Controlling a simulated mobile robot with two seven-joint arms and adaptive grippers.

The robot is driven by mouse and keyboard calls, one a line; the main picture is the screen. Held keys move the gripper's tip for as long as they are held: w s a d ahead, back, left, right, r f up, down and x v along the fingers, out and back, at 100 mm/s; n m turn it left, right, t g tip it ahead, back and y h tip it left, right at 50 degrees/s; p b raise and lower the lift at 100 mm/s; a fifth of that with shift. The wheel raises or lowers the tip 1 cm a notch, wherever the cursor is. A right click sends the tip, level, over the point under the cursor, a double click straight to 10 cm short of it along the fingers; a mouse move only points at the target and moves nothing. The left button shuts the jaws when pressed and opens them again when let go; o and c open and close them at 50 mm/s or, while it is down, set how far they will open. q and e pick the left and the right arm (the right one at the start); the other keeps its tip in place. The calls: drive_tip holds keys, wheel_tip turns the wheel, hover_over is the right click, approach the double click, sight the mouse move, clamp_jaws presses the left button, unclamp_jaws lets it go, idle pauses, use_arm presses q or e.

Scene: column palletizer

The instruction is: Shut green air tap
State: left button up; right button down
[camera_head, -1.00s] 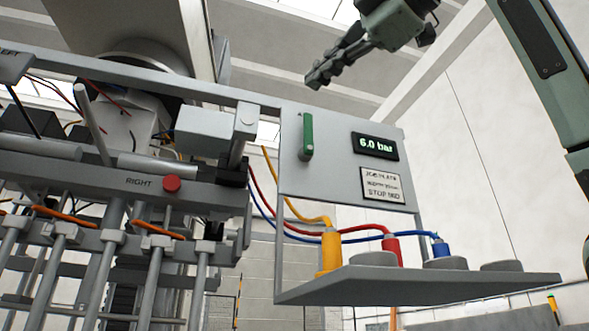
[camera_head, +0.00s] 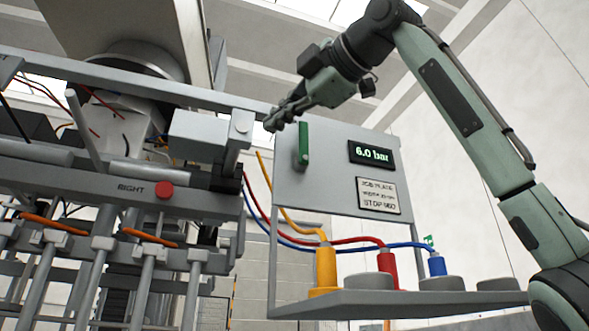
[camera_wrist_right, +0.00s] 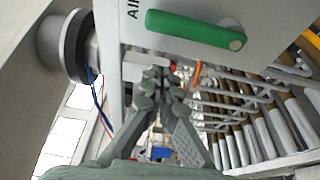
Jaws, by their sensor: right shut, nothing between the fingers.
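The green air tap (camera_head: 303,146) is a lever handle standing upright on the grey panel (camera_head: 330,190), beside a display that reads 6.0 bar. In the right wrist view the green handle (camera_wrist_right: 195,30) lies across the top, near lettering that starts "AI". My right gripper (camera_head: 272,122) is shut and empty, just left of and above the handle in the head view. In the right wrist view its closed fingertips (camera_wrist_right: 160,80) sit below the handle in the picture. I cannot tell whether they touch it. My left gripper is not in view.
The display (camera_head: 371,154) and a text plate (camera_head: 378,195) are on the panel. Below, a shelf (camera_head: 400,303) holds yellow, red and blue connectors with hoses. A machine with a red button (camera_head: 164,190) fills the left side.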

sight(304, 142)
drive_tip(key=d, duration=0.3)
drive_tip(key=shift+w+d+r, duration=0.1)
drive_tip(key=shift+w+d, duration=0.25)
drive_tip(key=shift+d, duration=0.05)
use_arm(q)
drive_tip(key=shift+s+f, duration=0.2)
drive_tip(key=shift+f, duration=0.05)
use_arm(e)
drive_tip(key=shift+m, duration=0.3)
